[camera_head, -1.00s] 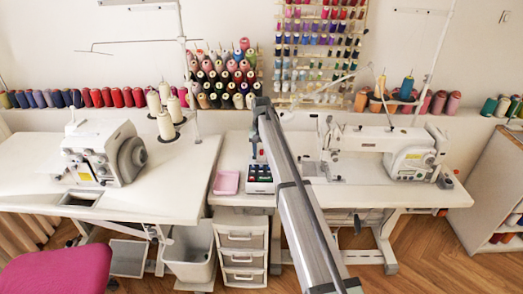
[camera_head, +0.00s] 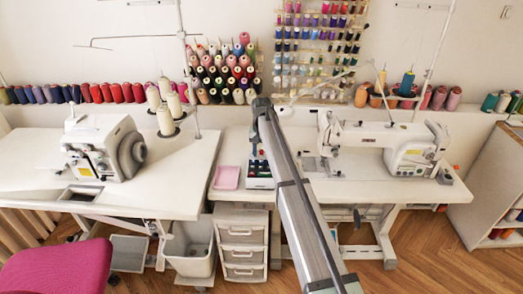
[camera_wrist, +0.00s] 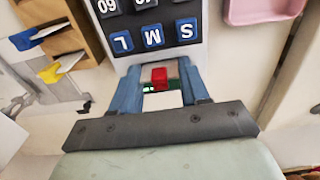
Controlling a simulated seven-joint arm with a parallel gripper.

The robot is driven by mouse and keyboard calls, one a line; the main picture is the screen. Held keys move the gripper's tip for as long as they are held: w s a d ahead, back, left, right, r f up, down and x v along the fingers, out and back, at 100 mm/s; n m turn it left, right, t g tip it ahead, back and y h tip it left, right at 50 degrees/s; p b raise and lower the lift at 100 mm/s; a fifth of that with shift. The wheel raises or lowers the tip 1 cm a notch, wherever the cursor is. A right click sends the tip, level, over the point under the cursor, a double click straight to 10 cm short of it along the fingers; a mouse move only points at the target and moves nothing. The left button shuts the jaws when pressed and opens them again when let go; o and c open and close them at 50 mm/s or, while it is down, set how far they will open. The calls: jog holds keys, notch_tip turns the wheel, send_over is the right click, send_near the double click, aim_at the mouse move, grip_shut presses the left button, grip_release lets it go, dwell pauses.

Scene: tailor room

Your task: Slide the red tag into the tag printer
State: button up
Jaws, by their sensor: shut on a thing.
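A small red tag (camera_wrist: 160,76) sits between the blue fingers of my gripper (camera_wrist: 159,78) in the wrist view, with a dark green piece just below it. My gripper is shut on it. Just beyond the fingertips is a white box (camera_wrist: 118,62) with dark blue labels marked S, M, L and numbers; it appears to be the tag printer. I cannot tell whether the tag touches it. In the head view the box (camera_head: 259,184) stands on the table, partly behind my arm. The tag cannot be made out there.
A pink tray (camera_head: 227,178) lies left of the box. Sewing machines (camera_head: 103,147) (camera_head: 390,143) stand on both sides. In the wrist view, a brown holder (camera_wrist: 50,42) with blue and yellow items is left of the box. Thread cones line the back wall.

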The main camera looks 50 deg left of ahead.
jog(key=o, duration=1.1)
notch_tip(320, 180, up, 14)
jog(key=shift+f, duration=0.1)
dwell(0.5)
